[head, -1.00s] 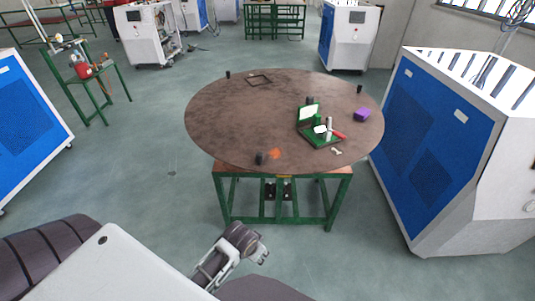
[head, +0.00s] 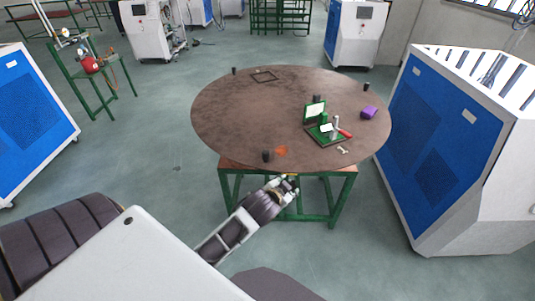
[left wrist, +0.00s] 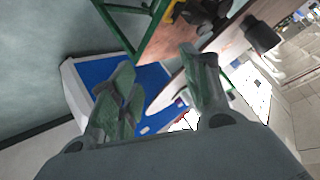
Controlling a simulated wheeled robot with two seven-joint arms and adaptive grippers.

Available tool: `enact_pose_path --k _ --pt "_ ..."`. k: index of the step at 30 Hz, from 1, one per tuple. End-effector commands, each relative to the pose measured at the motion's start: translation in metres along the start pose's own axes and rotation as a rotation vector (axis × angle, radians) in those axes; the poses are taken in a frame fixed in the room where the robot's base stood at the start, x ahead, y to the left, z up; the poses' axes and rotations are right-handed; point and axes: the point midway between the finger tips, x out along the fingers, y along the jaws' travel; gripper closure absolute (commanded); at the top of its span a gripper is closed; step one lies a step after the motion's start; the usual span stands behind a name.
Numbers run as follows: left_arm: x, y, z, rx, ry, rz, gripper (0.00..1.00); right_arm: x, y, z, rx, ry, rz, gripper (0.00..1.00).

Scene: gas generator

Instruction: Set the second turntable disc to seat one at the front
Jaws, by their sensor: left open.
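The turntable disc (head: 235,110) is a large round brown top on a green-framed stand (head: 228,188). Several short black posts stand near its rim, one of them at the front (head: 266,156). An orange patch (head: 281,151) lies beside that post. No seat number is readable. My left gripper (head: 289,183) is at the front of the stand, below the disc's front rim and apart from the post as far as I can tell. In the left wrist view its two fingers (left wrist: 160,82) are spread with nothing between them. My right gripper does not show.
On the disc are a green fixture (head: 322,136) with a red-handled tool (head: 344,133), a purple block (head: 368,112), a small pale piece (head: 342,150) and a square outline (head: 264,76). Blue-and-white cabinets stand right (head: 450,130) and left (head: 35,100). Floor is free left of the stand.

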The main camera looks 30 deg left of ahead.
Motion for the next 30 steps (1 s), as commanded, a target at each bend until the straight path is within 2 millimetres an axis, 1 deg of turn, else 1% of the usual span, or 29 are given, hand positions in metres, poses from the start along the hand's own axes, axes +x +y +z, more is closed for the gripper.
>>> enact_pose_path --k 1,6,8,15,20,24,30 --pt "0.002 -0.006 -0.017 0.025 0.053 -0.025 0.53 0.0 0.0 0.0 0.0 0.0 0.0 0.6" --pt "0.005 -0.024 -0.072 0.118 0.239 -0.106 0.53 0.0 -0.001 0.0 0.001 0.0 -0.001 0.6" --pt "0.004 -0.028 -0.091 0.155 0.305 -0.133 0.53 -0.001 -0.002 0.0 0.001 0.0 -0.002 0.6" --pt "-0.009 -0.038 -0.163 0.311 0.56 -0.229 0.53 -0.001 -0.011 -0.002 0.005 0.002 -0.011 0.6" --pt "-0.024 -0.037 -0.206 0.429 0.724 -0.283 0.53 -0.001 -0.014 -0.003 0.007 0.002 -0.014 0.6" --pt "-0.04 -0.031 -0.239 0.54 0.864 -0.321 0.53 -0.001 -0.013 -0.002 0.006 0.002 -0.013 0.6" --pt "-0.064 -0.015 -0.276 0.715 1.056 -0.364 0.53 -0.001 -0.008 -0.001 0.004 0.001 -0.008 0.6"
